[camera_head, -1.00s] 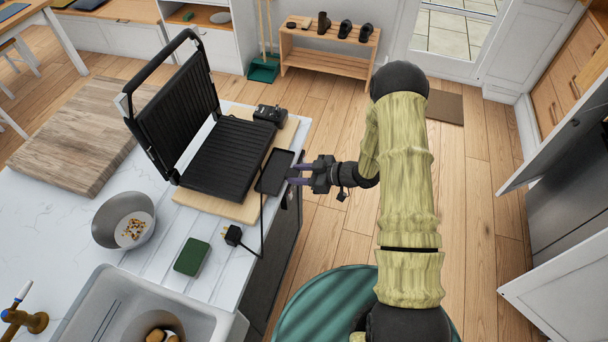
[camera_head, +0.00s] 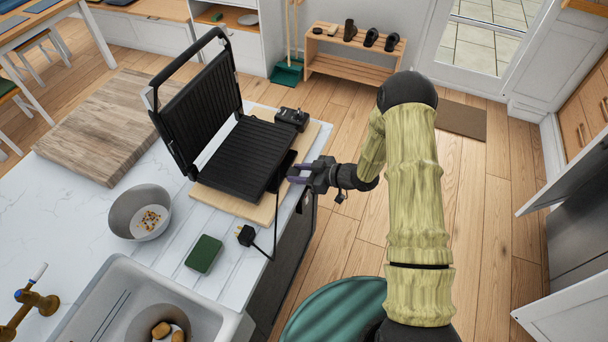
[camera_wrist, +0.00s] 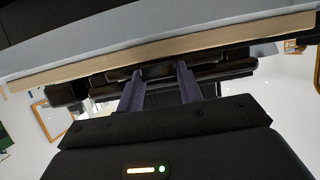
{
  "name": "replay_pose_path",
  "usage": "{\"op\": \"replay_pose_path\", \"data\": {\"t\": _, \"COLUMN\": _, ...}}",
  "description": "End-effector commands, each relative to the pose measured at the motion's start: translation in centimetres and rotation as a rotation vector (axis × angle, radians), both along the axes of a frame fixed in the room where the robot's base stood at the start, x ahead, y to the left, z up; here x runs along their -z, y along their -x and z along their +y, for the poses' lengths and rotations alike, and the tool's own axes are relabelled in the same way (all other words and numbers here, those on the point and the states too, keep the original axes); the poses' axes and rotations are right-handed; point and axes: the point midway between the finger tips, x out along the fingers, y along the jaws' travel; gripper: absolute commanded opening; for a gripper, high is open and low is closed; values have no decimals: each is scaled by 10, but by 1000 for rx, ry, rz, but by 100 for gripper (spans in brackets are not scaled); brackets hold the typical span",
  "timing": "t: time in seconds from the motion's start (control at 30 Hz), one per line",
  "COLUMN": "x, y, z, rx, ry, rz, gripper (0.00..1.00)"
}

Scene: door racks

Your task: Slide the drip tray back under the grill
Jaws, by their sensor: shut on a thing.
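The grill (camera_head: 246,156) is black and ribbed, with its lid (camera_head: 200,105) raised, and sits on a pale wooden board (camera_head: 237,207). The dark drip tray (camera_head: 284,170) is mostly under the grill's right side. Only a narrow strip of it sticks out. My gripper (camera_head: 292,174) is at the counter's right edge, its purple fingers pointing left, shut on the tray's outer end. In the wrist view, the fingers (camera_wrist: 160,80) reach to a dark edge under the pale board strip. The tray's inner part is hidden by the grill.
A black box (camera_head: 292,118) stands behind. A green sponge (camera_head: 204,254), a bowl (camera_head: 139,212) and a sink (camera_head: 105,300) are nearer. Open floor (camera_head: 345,230) lies right of the counter.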

Motion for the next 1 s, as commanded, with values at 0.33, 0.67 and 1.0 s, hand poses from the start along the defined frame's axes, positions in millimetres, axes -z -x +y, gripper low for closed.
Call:
{"op": "replay_pose_path", "data": {"t": 0.33, "x": 0, "y": -6, "z": 16, "rx": 0, "ry": -1, "rz": -1, "gripper": 13}}
{"op": "replay_pose_path", "data": {"t": 0.67, "x": 0, "y": -6, "z": 18, "rx": 0, "ry": -1, "rz": 0, "gripper": 13}}
{"op": "replay_pose_path", "data": {"t": 1.0, "x": 0, "y": -6, "z": 18, "rx": 0, "ry": 0, "rz": 0, "gripper": 61}}
